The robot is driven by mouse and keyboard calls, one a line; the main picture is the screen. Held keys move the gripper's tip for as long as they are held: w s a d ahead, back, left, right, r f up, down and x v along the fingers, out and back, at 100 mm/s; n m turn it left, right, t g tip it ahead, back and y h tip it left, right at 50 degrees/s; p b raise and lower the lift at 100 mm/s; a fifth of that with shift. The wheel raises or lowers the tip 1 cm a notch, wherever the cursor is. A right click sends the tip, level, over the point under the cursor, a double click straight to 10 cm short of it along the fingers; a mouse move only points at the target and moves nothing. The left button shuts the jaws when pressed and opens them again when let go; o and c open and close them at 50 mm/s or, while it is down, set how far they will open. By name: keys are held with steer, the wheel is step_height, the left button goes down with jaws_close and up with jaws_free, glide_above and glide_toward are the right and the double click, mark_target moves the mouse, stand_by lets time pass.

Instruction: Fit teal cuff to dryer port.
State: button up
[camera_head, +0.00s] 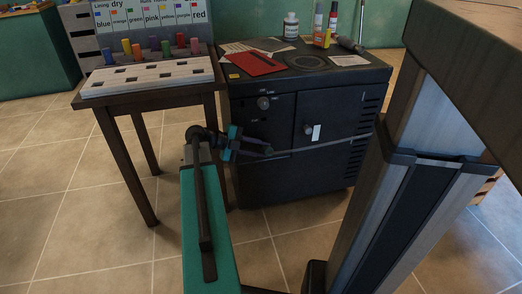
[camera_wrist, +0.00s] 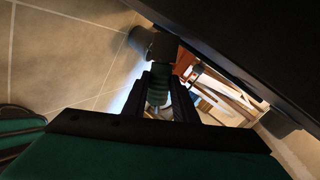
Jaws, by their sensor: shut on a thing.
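My gripper (camera_wrist: 163,103) shows in the wrist view with its dark fingers closed around a ribbed teal piece, which looks like the teal cuff (camera_wrist: 159,86). A grey cylindrical end (camera_wrist: 150,42) with a dark rim lies just beyond the cuff. I cannot tell whether it is joined to the cuff or is the port. In the head view my gripper (camera_head: 253,148) is in front of the black cabinet (camera_head: 300,180), which appears to be the dryer. The dryer port cannot be clearly made out there, and the cuff is too small to separate from the gripper.
A dark wooden table (camera_head: 148,92) with a white slotted board (camera_head: 150,76) and several coloured pegs stands left of the cabinet. A dark body (camera_wrist: 235,45) crosses the wrist view's upper right. Tiled floor lies open at left.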

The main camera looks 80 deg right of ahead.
steer(key=shift+w+d, duration=0.15)
steer(key=shift+d, duration=0.1)
steer(key=o, duration=1.1)
steer(key=shift+f, duration=0.1)
steer(key=p+v, duration=0.3)
steer(key=v, duration=1)
steer(key=shift+w+a, duration=0.2)
steer(key=shift+w, duration=0.05)
